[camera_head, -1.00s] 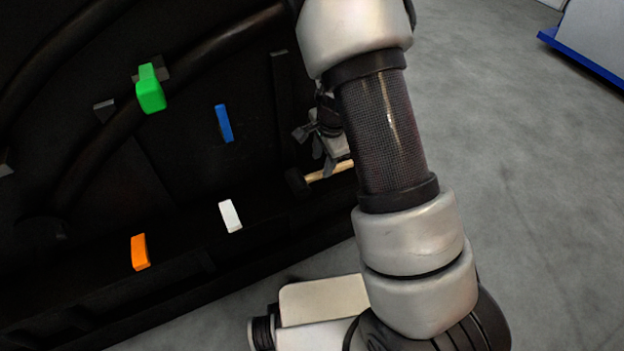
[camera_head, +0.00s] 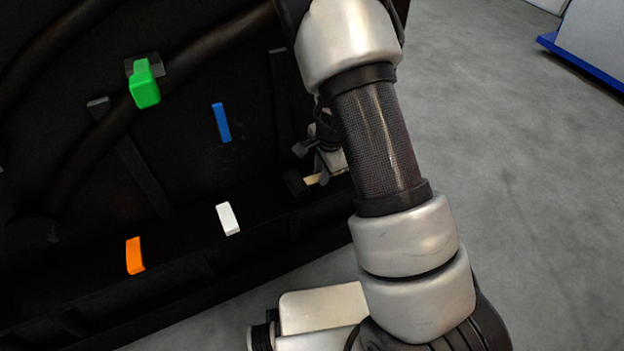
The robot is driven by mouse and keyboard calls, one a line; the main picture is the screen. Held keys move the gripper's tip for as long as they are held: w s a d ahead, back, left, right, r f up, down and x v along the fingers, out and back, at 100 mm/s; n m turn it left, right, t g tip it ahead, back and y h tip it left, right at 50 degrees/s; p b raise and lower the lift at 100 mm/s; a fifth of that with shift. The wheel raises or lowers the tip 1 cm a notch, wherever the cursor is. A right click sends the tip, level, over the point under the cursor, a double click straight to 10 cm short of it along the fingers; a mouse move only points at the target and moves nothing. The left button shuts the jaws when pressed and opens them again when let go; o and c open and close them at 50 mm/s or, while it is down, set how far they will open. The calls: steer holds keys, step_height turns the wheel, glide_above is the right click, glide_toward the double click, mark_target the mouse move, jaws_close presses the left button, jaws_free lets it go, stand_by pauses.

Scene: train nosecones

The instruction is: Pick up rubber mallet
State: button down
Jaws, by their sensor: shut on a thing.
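The rubber mallet (camera_head: 295,184) shows as a dark head with a short piece of pale wooden handle, at the right end of the black nosecone's lower ledge. The rest of its handle is hidden behind my arm. My gripper (camera_head: 313,171) is at the mallet, partly hidden by my forearm. It is shut on the mallet, at the handle near the head. I cannot tell whether the mallet is resting on the ledge or raised off it.
The black nosecone (camera_head: 170,185) fills the left. On it are a green block (camera_head: 145,88), a blue block (camera_head: 221,122), a white block (camera_head: 229,218) and an orange block (camera_head: 135,256). Grey floor (camera_head: 510,200) lies open at right. A blue-edged white unit (camera_head: 598,45) stands top right.

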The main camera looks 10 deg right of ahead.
step_height(320, 180, up, 10)
steer(key=p, duration=0.4)
steer(key=shift+s+a, duration=0.1)
stand_by(1.7)
